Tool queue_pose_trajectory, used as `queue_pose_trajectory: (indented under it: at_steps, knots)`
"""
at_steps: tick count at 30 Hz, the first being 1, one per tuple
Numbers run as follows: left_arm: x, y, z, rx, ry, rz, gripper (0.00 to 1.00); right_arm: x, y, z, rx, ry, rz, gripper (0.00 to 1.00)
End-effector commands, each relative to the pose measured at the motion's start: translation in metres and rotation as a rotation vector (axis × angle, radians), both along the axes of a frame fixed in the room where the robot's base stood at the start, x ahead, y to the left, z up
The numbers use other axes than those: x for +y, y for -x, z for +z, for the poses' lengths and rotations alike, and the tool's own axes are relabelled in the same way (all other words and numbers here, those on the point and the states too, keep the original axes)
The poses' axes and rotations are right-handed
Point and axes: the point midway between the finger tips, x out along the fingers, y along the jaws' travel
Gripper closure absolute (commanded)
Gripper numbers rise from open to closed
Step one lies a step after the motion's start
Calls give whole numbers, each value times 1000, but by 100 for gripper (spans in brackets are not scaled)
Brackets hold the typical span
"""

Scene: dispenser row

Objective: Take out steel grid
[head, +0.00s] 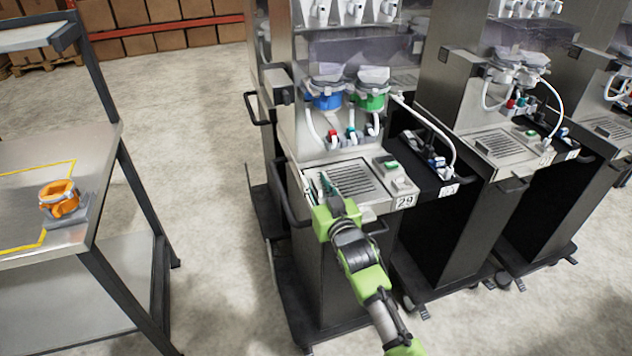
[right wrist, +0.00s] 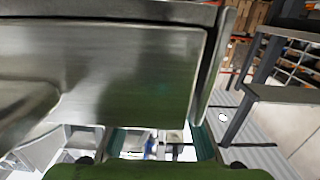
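The steel grid (head: 355,177) is a slotted dark-and-silver plate lying in the tray top of the dispenser marked 29. My right gripper (head: 327,184), green with teal fingers, is at the front left of this grid, reaching in from the front. In the right wrist view the two fingers (right wrist: 160,142) stand apart with a gap between them, and I see nothing held. A large shiny steel surface (right wrist: 120,75) fills much of that view. Whether the fingers touch the grid cannot be told. My left gripper is not in view.
Blue (head: 328,97) and green (head: 370,97) dispenser heads with hoses hang above the tray. More dispensers stand to the right. A steel table (head: 100,150) with an orange clamp-like part (head: 60,198) is at the left. The floor between is clear.

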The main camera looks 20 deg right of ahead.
Motion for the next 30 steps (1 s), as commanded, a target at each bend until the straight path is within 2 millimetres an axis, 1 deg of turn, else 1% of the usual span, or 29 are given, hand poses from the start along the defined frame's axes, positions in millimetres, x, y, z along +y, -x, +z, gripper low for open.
queue_pose_trajectory:
  at_steps: [4, 10, 11, 12, 14, 23, 30]
  knots:
    - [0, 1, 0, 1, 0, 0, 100, 0, -4, 0, 0, 0, 0, 72]
    - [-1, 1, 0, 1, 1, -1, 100, 0, -4, 0, 0, 0, 0, 72]
    - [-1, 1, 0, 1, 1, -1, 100, 0, -4, 0, 0, 0, 0, 75]
    - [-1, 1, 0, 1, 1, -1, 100, 0, -4, 0, 0, 0, 0, 85]
    - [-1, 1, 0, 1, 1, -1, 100, 0, -4, 0, 0, -1, 0, 100]
    - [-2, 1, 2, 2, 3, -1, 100, 0, -4, 2, -2, 0, 0, 100]
    - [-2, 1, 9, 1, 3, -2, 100, 0, -4, 10, -2, 0, 0, 100]
